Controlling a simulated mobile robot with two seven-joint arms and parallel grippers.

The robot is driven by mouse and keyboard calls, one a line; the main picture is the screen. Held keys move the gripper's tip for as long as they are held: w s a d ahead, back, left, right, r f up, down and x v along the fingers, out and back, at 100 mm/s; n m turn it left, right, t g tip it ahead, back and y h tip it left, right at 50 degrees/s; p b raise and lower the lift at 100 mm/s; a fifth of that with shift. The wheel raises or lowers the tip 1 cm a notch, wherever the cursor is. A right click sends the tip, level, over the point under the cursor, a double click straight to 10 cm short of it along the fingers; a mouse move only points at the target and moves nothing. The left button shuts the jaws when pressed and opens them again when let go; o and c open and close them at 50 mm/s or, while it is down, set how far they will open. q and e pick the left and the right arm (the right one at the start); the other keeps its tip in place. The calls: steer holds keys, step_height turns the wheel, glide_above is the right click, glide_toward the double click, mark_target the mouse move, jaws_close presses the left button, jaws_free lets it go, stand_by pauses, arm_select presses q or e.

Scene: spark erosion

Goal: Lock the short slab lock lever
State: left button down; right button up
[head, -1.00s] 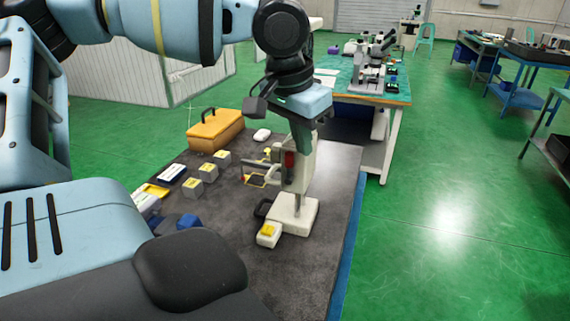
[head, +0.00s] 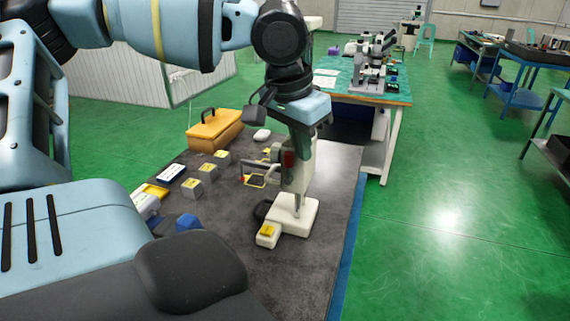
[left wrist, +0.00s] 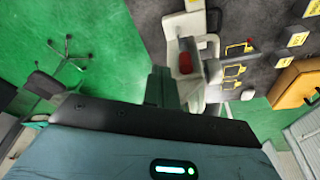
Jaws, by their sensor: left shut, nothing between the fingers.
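A white device (head: 292,216) stands on the dark mat, with a flat base, a thin metal post and an upright pale head. A red part (head: 288,160) sits on the head's left side; it also shows in the left wrist view (left wrist: 185,62). I cannot tell for sure whether this is the short slab lock lever. My left gripper (head: 307,140) is shut and empty, pointing down at the top of the head and partly hiding it. Its fingers also show in the left wrist view (left wrist: 160,88). Whether they touch the head is unclear. My right gripper is not in view.
A small white box with a yellow top (head: 267,234) sits by the base. Several grey blocks, one of them here (head: 206,172), and a yellow toolbox (head: 214,131) stand to the left. The dark mat (head: 325,215) is clear to the right. A microscope table (head: 380,95) stands behind.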

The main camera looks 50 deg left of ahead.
arm_select(q)
steer(key=shift+f, duration=0.55)
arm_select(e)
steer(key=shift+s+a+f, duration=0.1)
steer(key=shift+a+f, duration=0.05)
